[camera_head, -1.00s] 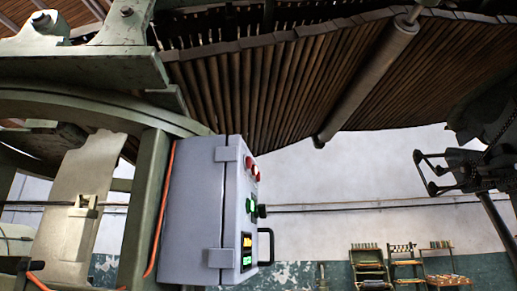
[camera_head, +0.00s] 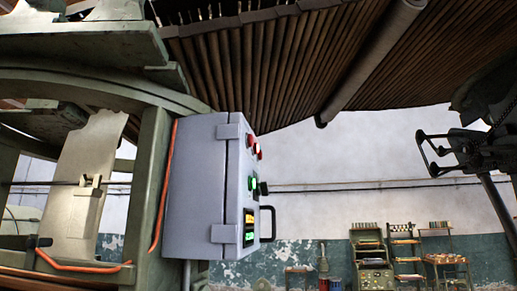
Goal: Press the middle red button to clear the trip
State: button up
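A grey control box (camera_head: 205,190) hangs on a green post at centre-left, its front face turned right and seen nearly edge-on. Red buttons (camera_head: 251,141) stick out near the top of that face, close together and overlapping, so I cannot clearly pick out the middle one. Green buttons (camera_head: 252,183) and a black knob (camera_head: 263,188) sit below them, then a yellow and a green lit display (camera_head: 249,238). My gripper (camera_head: 425,154) is at the right, dark, its two fingers spread and pointing left. It is empty and well apart from the box.
A black handle (camera_head: 268,223) juts from the box's face. An orange cable (camera_head: 164,190) runs beside the post (camera_head: 148,180). A slatted wooden lattice (camera_head: 270,75) with a roller hangs overhead. Shelves (camera_head: 405,260) stand by the far wall. Open space lies between box and gripper.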

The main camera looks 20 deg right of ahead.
grip_shut()
dwell(1.3)
